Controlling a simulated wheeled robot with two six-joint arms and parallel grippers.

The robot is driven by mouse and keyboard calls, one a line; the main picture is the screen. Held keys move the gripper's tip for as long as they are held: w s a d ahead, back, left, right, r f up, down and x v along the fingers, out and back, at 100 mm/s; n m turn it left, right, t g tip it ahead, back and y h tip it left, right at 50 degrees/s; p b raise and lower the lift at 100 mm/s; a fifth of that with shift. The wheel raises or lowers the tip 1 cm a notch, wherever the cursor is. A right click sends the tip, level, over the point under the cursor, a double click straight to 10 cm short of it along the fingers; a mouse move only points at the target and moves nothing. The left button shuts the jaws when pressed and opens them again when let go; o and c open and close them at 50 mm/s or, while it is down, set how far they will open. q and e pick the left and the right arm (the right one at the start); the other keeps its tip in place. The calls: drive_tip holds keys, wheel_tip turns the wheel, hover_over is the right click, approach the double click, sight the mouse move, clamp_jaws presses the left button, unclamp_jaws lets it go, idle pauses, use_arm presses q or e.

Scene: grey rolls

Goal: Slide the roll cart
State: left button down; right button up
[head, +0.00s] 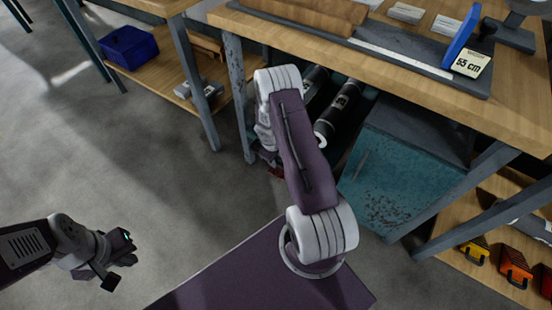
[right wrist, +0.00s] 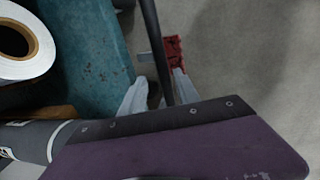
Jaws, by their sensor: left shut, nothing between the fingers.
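My left gripper (head: 115,266) is shut and empty over bare floor at the lower left of the head view. My right arm reaches forward to the workbench's front left leg, and its gripper is mostly hidden behind the arm in the head view. In the right wrist view two pale fingers of the right gripper (right wrist: 158,92) stand apart with a dark bar (right wrist: 152,40) between them. I cannot tell whether they touch it. A red part (right wrist: 174,50) shows beyond the fingers. Dark rolls (head: 338,108) lie under the bench; no cart frame is clearly visible.
A teal cabinet (head: 385,180) stands under the wooden workbench (head: 420,85), right of my right arm. A pale roll (right wrist: 18,48) shows at the left of the wrist view. Orange and yellow cases (head: 514,264) sit on a lower right shelf. Floor at left is clear.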

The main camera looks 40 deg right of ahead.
wheel_tip(320, 180, up, 9)
drive_tip(key=a+p, duration=0.1)
drive_tip(key=p, duration=0.4)
drive_tip(key=shift+s+a, duration=0.35)
drive_tip(key=shift+a, duration=0.05)
